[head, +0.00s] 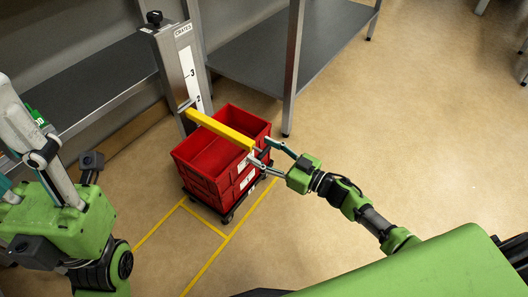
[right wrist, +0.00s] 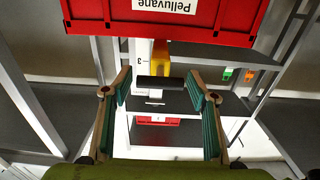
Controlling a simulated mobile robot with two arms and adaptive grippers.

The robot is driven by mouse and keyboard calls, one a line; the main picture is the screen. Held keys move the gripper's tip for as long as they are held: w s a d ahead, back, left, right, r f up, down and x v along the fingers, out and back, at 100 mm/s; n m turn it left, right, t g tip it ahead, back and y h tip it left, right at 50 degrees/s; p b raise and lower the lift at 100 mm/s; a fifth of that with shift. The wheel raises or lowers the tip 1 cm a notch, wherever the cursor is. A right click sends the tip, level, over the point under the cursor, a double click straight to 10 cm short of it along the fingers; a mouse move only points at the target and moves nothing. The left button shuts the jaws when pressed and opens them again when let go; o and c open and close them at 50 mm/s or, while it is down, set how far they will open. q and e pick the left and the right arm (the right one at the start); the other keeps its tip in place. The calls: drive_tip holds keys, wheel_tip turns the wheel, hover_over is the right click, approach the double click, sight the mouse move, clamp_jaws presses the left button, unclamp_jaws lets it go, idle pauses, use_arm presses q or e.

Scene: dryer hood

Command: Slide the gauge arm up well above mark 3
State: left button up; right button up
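The gauge post (head: 172,65) stands upright at the back with a white scale showing marks 3 and 2. The yellow gauge arm (head: 220,130) meets the post near mark 2, below mark 3, and reaches out over the red crates (head: 205,155). My right gripper (head: 262,152) is at the arm's free end with its fingers apart. In the right wrist view a dark handle (right wrist: 160,82) at the end of the yellow arm lies between the open fingertips (right wrist: 159,92), with gaps on both sides. My left gripper's fingers are mostly cut off at the left edge.
The crates are stacked on a dark wheeled dolly (head: 228,215) beside yellow floor lines (head: 205,265). Grey shelving stands left (head: 95,80) and right (head: 290,50) of the post. The floor on the right is largely clear.

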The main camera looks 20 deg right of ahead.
clamp_jaws()
drive_tip(key=shift+r, duration=0.1)
